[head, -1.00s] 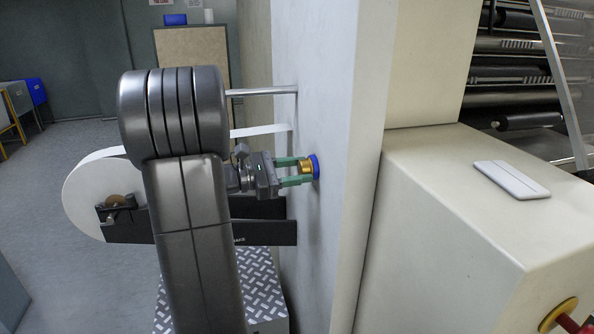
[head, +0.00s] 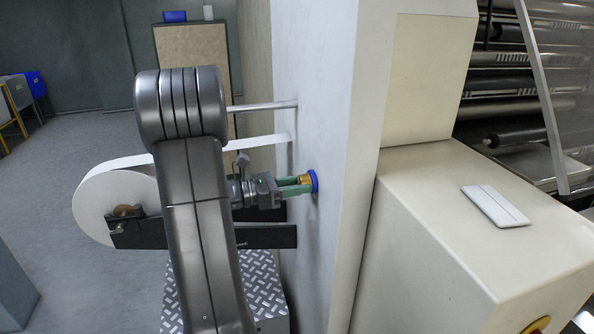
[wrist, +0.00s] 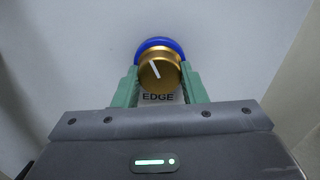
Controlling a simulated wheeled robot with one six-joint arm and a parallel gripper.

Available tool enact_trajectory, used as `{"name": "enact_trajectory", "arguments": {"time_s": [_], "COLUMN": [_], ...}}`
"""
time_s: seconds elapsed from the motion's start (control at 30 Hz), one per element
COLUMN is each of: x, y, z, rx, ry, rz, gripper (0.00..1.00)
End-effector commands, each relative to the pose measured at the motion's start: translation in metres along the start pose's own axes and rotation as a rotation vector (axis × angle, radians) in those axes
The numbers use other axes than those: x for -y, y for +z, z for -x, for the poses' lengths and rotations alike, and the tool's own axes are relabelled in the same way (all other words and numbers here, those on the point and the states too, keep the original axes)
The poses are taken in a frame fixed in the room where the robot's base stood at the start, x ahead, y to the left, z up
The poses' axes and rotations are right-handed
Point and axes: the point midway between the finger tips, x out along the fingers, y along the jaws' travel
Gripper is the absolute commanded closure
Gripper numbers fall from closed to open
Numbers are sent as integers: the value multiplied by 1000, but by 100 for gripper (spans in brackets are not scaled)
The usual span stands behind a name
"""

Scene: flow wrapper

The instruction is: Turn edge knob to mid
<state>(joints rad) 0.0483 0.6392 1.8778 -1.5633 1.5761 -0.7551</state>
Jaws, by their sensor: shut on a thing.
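The edge knob is a brass knob (wrist: 160,72) with a white pointer line and a blue ring (wrist: 158,45) behind it, above a label reading EDGE (wrist: 158,97). In the wrist view the pointer leans up and slightly left of vertical. In the head view the knob (head: 305,178) sits on the side face of the pale machine cabinet (head: 325,120). My gripper (head: 304,185) reaches it from the left, its green fingers on either side of the knob. The fingers also show in the wrist view (wrist: 160,84), shut on the knob.
A white film roll (head: 112,195) on a dark bracket (head: 265,237) is behind my arm. A metal rod (head: 262,106) sticks out from the cabinet above. A treadplate step (head: 255,280) is below. A white flat device (head: 495,206) lies on the cream housing at right.

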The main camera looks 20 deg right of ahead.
Motion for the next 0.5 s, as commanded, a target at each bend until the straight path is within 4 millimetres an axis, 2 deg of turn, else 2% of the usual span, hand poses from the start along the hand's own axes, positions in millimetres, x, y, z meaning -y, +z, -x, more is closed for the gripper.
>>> {"name": "enact_trajectory", "arguments": {"time_s": [0.03,0.5], "x": [1,2], "y": [8,6], "z": [0,0], "rx": [0,0], "ry": [0,0], "rz": [50,496], "gripper": [85,85]}}
